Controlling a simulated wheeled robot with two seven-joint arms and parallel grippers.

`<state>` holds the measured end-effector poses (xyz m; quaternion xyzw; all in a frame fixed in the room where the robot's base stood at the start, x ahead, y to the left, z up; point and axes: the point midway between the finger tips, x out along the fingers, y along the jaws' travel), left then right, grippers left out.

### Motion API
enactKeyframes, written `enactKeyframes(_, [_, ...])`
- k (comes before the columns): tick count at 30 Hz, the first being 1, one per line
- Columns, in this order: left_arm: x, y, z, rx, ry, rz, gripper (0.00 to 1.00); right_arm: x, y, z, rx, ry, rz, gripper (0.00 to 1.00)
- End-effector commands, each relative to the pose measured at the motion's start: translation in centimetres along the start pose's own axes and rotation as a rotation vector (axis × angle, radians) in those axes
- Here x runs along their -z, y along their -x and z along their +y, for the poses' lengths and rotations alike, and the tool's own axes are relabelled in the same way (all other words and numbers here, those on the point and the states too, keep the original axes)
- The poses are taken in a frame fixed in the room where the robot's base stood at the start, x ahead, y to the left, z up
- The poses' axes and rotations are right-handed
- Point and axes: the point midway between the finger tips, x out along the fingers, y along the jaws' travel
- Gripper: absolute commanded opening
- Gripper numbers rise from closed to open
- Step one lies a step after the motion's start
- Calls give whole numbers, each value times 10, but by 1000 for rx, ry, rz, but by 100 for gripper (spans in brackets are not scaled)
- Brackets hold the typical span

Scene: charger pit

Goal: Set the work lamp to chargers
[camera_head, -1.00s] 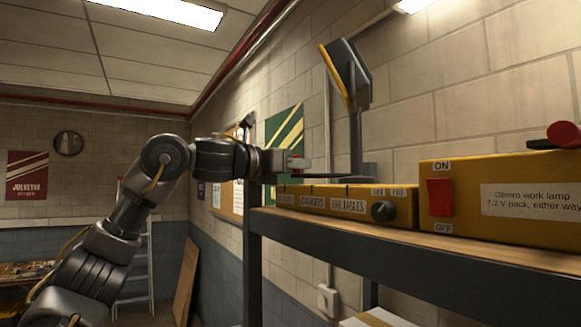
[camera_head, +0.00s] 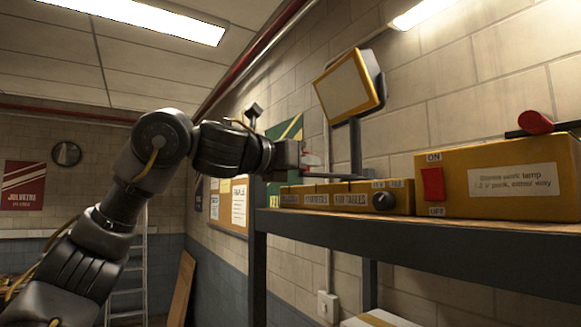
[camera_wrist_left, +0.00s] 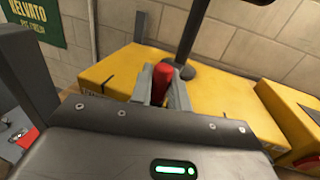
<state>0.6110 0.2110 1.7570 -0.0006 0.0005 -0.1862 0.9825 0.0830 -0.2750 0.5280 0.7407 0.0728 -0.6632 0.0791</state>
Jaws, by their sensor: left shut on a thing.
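The work lamp (camera_head: 348,86) stands on a dark post above a yellow base box (camera_head: 345,199). Its pale panel is unlit and faces left toward me. Labels line the box front; one ends in "TABLES", and the middle one looks like "CHARGERS", though blurred. My left gripper (camera_head: 311,161) is at the lamp's bar, above the box's left part. In the left wrist view, its fingers (camera_wrist_left: 163,88) are shut on a red handle (camera_wrist_left: 162,74), close in front of the post (camera_wrist_left: 192,35). My right gripper is out of view.
A black knob (camera_head: 384,201) sits on the box's right end. To the right is a yellow battery box (camera_head: 515,183) with a red ON/OFF switch (camera_head: 432,184) and a red-handled tool (camera_head: 536,122) on top. The dark shelf edge (camera_head: 430,239) runs below them.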

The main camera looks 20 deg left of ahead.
Motion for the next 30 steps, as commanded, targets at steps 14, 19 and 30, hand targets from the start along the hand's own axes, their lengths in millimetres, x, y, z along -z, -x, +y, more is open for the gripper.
enactKeyframes(14, [0,2,-19,11,-2,-1,0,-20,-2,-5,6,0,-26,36])
enactKeyframes(19, [0,2,-19,10,-1,-1,0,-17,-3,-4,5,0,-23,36])
enactKeyframes(30, [-1,2,-18,8,-1,-2,37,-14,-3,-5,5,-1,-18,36])
